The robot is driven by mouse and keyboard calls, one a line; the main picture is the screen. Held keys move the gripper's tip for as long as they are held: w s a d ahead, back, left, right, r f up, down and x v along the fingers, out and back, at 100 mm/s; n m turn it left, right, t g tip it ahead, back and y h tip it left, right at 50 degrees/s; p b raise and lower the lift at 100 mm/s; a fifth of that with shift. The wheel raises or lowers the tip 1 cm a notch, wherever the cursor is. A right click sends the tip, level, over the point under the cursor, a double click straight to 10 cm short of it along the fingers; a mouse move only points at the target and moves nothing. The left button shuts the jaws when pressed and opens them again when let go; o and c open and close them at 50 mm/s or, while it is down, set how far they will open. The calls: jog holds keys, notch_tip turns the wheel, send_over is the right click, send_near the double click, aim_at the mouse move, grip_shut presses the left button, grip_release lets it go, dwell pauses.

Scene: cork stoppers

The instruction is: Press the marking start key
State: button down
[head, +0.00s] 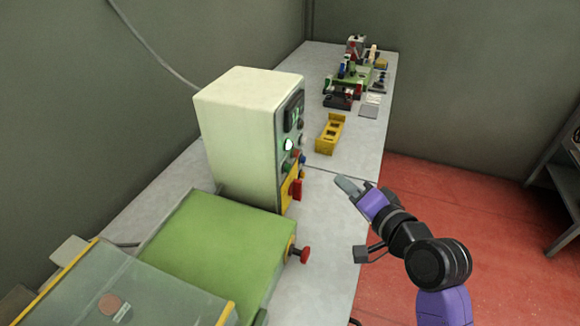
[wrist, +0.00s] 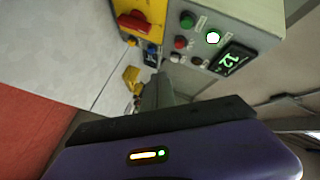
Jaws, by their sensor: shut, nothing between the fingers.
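The pale control box (head: 240,125) stands on the bench, its key panel facing right. In the wrist view the panel has a green key (wrist: 187,20), a red key (wrist: 181,42), a brightly lit pale-green key (wrist: 213,38) and a small display (wrist: 236,60). The labels are too small to read, so I cannot tell which is the marking start key. My gripper (head: 346,186) is shut and empty, in front of the panel to its right and apart from it. Its fingers also show in the wrist view (wrist: 160,92), below the keys in the picture.
A red rotary switch (wrist: 134,22) sits on the yellow plate, with a blue key (wrist: 151,50) nearby. A green machine housing (head: 215,245) with a red knob (head: 304,255) stands nearer. A yellow holder (head: 330,134) lies behind on the bench.

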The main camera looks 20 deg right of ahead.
aim_at(288, 168)
jog(key=shift+a, duration=0.1)
jog(key=w+a, duration=0.5)
jog(key=a, duration=0.2)
dwell(0.4)
jog(key=shift+w+a, duration=0.1)
jog(key=shift+w, duration=0.05)
dwell(1.8)
jog(key=shift+w+a, duration=0.15)
jog(key=shift+a, duration=0.05)
